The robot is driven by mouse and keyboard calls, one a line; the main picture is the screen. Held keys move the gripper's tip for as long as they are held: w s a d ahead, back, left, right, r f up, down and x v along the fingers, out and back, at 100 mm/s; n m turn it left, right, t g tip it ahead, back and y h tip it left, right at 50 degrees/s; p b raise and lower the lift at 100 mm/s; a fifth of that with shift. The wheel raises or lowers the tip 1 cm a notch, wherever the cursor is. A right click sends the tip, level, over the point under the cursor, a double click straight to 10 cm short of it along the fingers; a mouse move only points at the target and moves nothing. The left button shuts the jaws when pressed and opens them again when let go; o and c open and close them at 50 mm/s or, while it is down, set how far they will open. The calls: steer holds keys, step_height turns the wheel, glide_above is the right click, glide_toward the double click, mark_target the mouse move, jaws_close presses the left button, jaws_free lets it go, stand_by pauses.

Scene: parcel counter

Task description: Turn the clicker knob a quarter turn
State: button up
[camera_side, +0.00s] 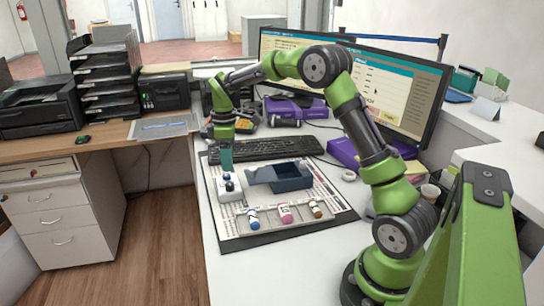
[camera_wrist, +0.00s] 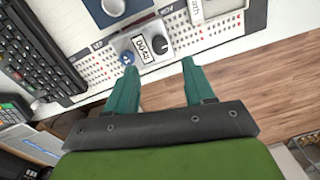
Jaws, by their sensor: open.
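The clicker is a small white box (camera_side: 232,194) on the left part of the printed mat in the side view. Its black round knob (camera_wrist: 158,46) shows in the wrist view, beside a printed label and a blue button (camera_wrist: 127,58). My gripper (camera_wrist: 158,65) is open, with its two teal fingers apart and nothing between them. In the wrist view the knob lies just beyond the gap between the fingertips. In the side view my gripper (camera_side: 226,165) points down above the box, close to its top. I cannot tell whether a fingertip touches it.
A dark blue open bin (camera_side: 290,178) stands right of the box. A keyboard (camera_side: 268,148) and monitor (camera_side: 385,85) are behind. The mat's front edge is near the counter edge.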

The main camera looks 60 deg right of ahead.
mark_target(230, 183)
step_height(230, 183, down, 8)
steer(key=shift+s+a+r, duration=0.1)
steer(key=shift+a, duration=0.05)
steer(key=shift+c, duration=0.3)
jaws_close()
